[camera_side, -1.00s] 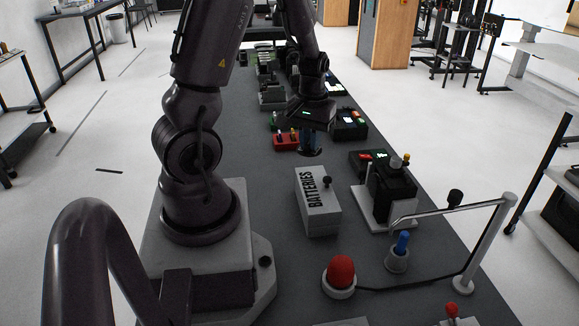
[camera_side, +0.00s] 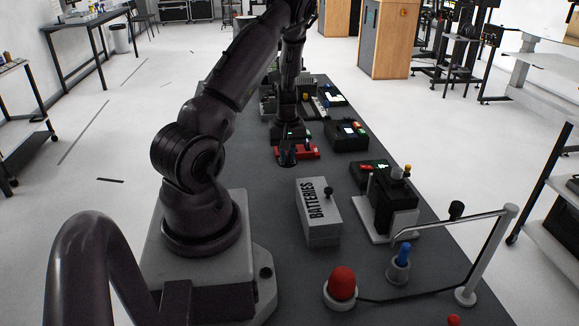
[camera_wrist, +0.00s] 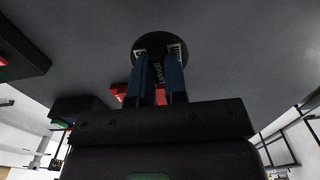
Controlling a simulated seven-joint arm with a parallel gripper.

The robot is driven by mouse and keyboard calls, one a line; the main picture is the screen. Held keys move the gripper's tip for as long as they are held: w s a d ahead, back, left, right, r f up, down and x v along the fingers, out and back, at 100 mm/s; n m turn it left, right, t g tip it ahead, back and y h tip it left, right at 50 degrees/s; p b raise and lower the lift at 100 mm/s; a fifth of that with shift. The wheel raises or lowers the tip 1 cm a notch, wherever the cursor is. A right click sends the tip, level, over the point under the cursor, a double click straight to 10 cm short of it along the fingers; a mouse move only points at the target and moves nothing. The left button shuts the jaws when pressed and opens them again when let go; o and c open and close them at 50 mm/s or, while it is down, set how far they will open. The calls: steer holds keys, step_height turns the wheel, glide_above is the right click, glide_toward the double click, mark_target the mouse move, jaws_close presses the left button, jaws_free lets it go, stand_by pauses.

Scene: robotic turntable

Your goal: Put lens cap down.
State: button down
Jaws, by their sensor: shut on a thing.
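The lens cap is a dark round disc (camera_wrist: 148,42) with pale marks, seen at the fingertips in the wrist view. My gripper (camera_wrist: 160,68) has blue fingers and is shut on it. In the side view my gripper (camera_side: 288,154) is low over the dark table, beside the red holder (camera_side: 311,153). There the cap is too dark and small to make out clearly, and I cannot tell whether it touches the table.
A grey BATTERIES box (camera_side: 318,218) stands nearer the camera, with a black device (camera_side: 393,205) to its right. Dark boxes with lit parts (camera_side: 346,135) stand right of my gripper. Bare grey table (camera_side: 255,170) lies left of the BATTERIES box.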

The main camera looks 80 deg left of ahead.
mark_target(289, 175)
steer(key=shift+w+a+f, duration=0.2)
steer(key=shift+a+f, duration=0.2)
steer(key=shift+f, duration=0.15)
steer(key=shift+w+a+f, duration=0.2)
steer(key=shift+a+f, duration=0.15)
steer(key=shift+f, duration=0.2)
steer(key=shift+a+f, duration=0.15)
steer(key=shift+f, duration=1.45)
steer(key=shift+f, duration=0.2)
steer(key=c, duration=1.1)
jaws_free()
steer(key=shift+c, duration=0.2)
steer(key=shift+r, duration=0.15)
